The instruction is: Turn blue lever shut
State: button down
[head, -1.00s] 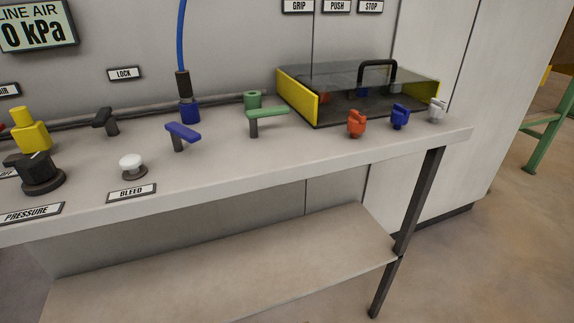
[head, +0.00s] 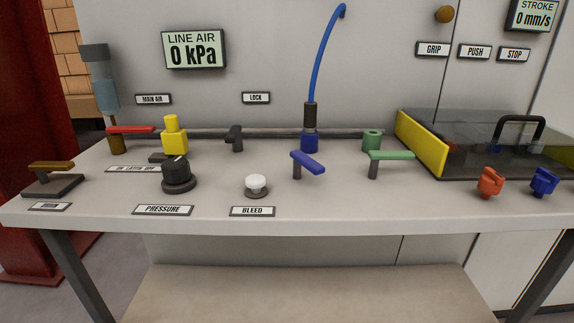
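The blue lever (head: 308,163) stands on the bench top near the middle of the head view. Its flat blue handle sits on a short dark post and slants toward the front right. Behind it a blue fitting (head: 309,141) with a dark collar carries a blue hose (head: 318,62) that rises and curves to the right. A green lever (head: 389,157) stands to its right, its handle pointing right. My gripper is not in view.
The bench (head: 300,220) also bears a white bleed button (head: 256,184), a black pressure knob (head: 178,174), a red-handled valve (head: 128,131) and a yellow fitting (head: 173,135). A clear-topped box (head: 425,145) stands at the right, with orange (head: 490,182) and blue (head: 543,181) couplings before it. The line air display (head: 193,50) reads 0 kPa.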

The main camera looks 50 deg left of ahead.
aim_at(300, 159)
jog(key=k+j+z, duration=0.1)
jog(key=j, duration=0.3)
jog(key=k+j+z, duration=0.1)
jog(key=j, duration=0.25)
jog(key=k+j+z, duration=0.15)
jog(key=j, duration=0.2)
jog(key=k+j+z, duration=0.1)
jog(key=k+j, duration=0.15)
jog(key=k+j+z, duration=0.1)
jog(key=j, duration=0.35)
jog(key=k, duration=0.05)
